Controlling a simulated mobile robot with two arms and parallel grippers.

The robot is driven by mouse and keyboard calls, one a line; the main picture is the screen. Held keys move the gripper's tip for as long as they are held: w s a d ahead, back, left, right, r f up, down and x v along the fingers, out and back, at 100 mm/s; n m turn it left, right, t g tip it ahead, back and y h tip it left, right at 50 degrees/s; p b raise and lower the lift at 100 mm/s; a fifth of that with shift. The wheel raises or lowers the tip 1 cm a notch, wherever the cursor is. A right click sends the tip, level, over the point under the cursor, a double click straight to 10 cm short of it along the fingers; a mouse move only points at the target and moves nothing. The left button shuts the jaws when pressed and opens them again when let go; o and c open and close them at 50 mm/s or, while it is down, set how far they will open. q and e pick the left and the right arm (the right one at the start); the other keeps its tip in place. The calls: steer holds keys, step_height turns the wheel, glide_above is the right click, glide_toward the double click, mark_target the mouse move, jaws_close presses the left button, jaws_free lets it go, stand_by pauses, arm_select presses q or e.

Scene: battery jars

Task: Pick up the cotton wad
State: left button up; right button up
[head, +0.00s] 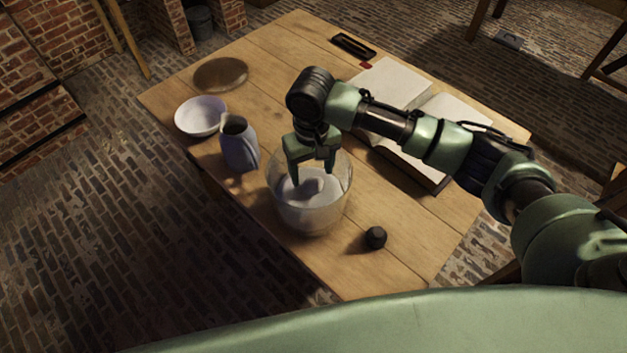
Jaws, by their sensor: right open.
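My right gripper (311,174) points down with its fingers spread, at the mouth of a large glass jar (318,217). Its fingertips appear to reach inside the rim, and no held object shows between them. Pale, whitish material (290,195) shows inside the jar, with a greyish shape just under the fingers. I cannot tell whether this is the cotton wad, liquid or a shadow. No cotton wad can be made out clearly elsewhere on the table. My left gripper is out of view.
On the wooden table (290,262), a blue-grey jug (239,147), a white bowl (201,117) and a round brown disc (221,75) lie left of the jar. A small black lump (375,237) sits right of it. An open book (393,86) lies under my right arm.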

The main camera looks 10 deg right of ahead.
mark_target(314, 181)
steer(key=f, duration=0.2)
steer(key=shift+d+f+p, duration=0.25)
steer(key=shift+f+p, duration=0.15)
step_height(314, 181, down, 2)
steer(key=shift+f, duration=0.1)
steer(key=shift+w, duration=0.1)
steer(key=c, duration=1.4)
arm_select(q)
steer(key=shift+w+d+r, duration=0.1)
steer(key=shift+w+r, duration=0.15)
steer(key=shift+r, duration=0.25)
arm_select(e)
jaws_close()
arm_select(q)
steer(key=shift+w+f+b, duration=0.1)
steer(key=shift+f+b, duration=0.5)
arm_select(e)
step_height(314, 181, up, 20)
